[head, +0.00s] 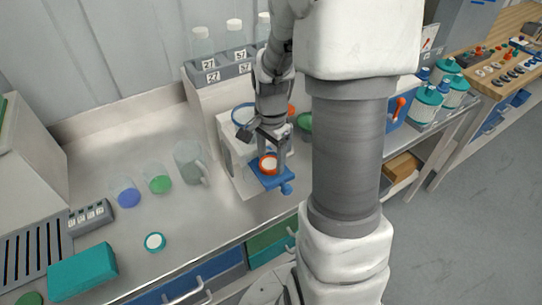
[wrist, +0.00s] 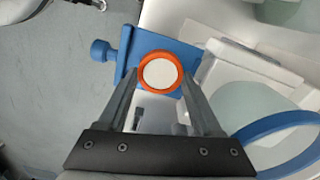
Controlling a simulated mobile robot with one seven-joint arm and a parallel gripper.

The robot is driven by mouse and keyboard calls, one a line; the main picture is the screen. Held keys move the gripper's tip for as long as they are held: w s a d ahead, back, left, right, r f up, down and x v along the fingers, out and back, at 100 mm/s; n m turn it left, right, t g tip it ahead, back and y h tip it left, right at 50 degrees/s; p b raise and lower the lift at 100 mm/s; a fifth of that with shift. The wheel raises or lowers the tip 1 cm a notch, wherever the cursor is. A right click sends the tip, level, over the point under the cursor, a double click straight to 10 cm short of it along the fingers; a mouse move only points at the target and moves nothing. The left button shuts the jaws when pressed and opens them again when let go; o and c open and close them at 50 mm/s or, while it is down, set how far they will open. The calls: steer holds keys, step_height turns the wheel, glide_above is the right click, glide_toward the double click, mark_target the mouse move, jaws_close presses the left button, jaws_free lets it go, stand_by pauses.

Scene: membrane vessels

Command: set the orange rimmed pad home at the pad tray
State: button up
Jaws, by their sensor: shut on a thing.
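The orange rimmed pad (head: 268,164) is a small disc with an orange ring and a white face. My gripper (wrist: 160,78) is shut on it, one finger at each side of the rim in the wrist view. The pad (wrist: 158,73) is over the blue pad tray (wrist: 134,48), which has a round blue knob at its outer end. In the head view the tray (head: 271,182) juts from the front of a white unit, below my gripper (head: 271,160). I cannot tell whether the pad touches the tray.
The white unit (head: 235,154) with a blue ring (head: 243,114) stands behind the tray. A jug (head: 188,163) and two small beakers are to the left. A teal-rimmed pad (head: 154,242) lies on the bench near its front edge. The bench between is clear.

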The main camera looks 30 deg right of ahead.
steer(key=shift+s+f, duration=0.1)
steer(key=shift+f, duration=0.15)
stand_by(0.5)
steer(key=o, duration=1.4)
steer(key=shift+s+a+f, duration=0.1)
steer(key=shift+c, duration=0.2)
